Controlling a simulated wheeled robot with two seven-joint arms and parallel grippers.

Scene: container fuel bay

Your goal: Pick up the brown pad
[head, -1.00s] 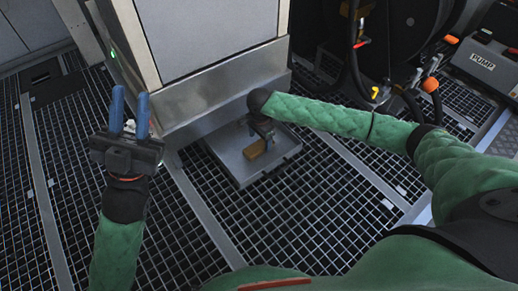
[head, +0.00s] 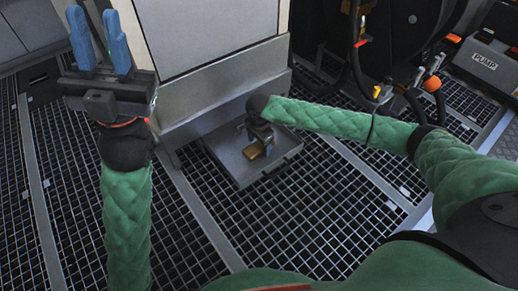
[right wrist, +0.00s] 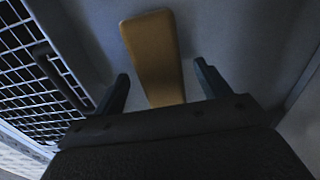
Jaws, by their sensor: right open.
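The brown pad (head: 253,152) lies in a shallow grey tray (head: 224,155) on the grated floor, partly hidden by my right gripper in the head view. My right gripper (head: 267,143) reaches down over the tray, right at the pad. In the right wrist view the pad (right wrist: 153,48) runs between the two spread fingers of my right gripper (right wrist: 162,69), with a gap on each side. The right gripper is open and empty. My left gripper (head: 93,12) is raised at the far left, its blue fingers apart with nothing between them.
A large grey cabinet (head: 215,45) stands directly behind the tray. Black hoses (head: 354,60) and a box marked PUMP (head: 487,65) are at the right. A tray handle (right wrist: 55,72) shows in the right wrist view. The grated floor in front is clear.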

